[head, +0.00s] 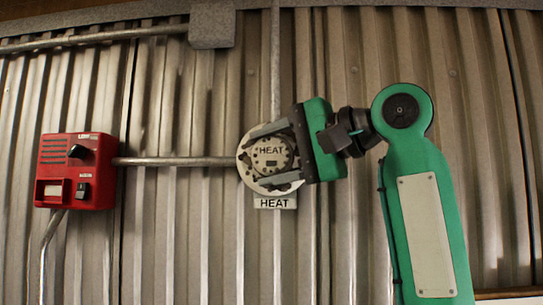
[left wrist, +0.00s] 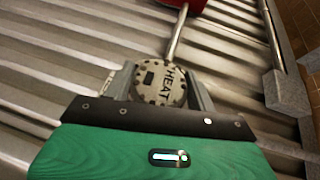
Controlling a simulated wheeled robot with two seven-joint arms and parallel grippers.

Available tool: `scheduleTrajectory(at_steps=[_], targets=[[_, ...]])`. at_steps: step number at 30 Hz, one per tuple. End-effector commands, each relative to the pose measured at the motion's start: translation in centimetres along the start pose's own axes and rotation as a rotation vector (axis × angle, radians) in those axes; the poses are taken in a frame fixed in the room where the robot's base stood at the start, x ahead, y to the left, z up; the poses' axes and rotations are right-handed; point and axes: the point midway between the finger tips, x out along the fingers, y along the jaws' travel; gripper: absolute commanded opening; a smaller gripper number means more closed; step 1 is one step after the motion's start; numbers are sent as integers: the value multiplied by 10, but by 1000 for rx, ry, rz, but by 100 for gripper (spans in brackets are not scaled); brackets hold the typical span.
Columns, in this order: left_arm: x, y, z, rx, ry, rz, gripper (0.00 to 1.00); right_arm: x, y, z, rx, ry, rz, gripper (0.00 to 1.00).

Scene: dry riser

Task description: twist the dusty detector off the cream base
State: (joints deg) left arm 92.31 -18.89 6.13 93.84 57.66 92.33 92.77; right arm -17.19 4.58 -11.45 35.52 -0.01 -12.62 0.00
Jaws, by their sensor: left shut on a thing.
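The dusty detector (head: 270,154), a grey-beige disc marked HEAT with speckled dirt and slots, sits on the round cream base (head: 243,160) on the corrugated metal wall. My left gripper (head: 263,157) has one finger above and one below the detector in the head view and is shut on it. In the left wrist view the detector (left wrist: 163,84) lies between the two grey fingers, its HEAT lettering turned sideways. The fingers hide part of the base. My right gripper is not in view.
A HEAT label (head: 274,202) is below the base. A conduit (head: 175,161) joins the base to a red call box (head: 77,171) at left. Another pipe (head: 275,60) runs upward. A grey junction box (head: 212,25) is at the top.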

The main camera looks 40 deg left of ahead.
Motion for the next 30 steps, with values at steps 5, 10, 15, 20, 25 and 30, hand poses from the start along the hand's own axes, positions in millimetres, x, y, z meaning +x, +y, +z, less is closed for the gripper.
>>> scheduleTrajectory(at_steps=[5, 10, 15, 20, 25, 30], targets=[[-4, 0, 8, -1, 1, 0, 31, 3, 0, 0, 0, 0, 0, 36], [-8, 1, 16, -1, 1, 0, 31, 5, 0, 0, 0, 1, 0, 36], [-12, 0, 24, -2, 1, 0, 31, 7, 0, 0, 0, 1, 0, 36], [-16, 0, 31, -1, 1, -1, 31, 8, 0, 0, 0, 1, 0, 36], [-19, 0, 39, -2, 1, 0, 31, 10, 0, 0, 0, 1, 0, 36], [-23, 0, 46, -1, 0, -1, 31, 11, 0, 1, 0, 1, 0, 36]])
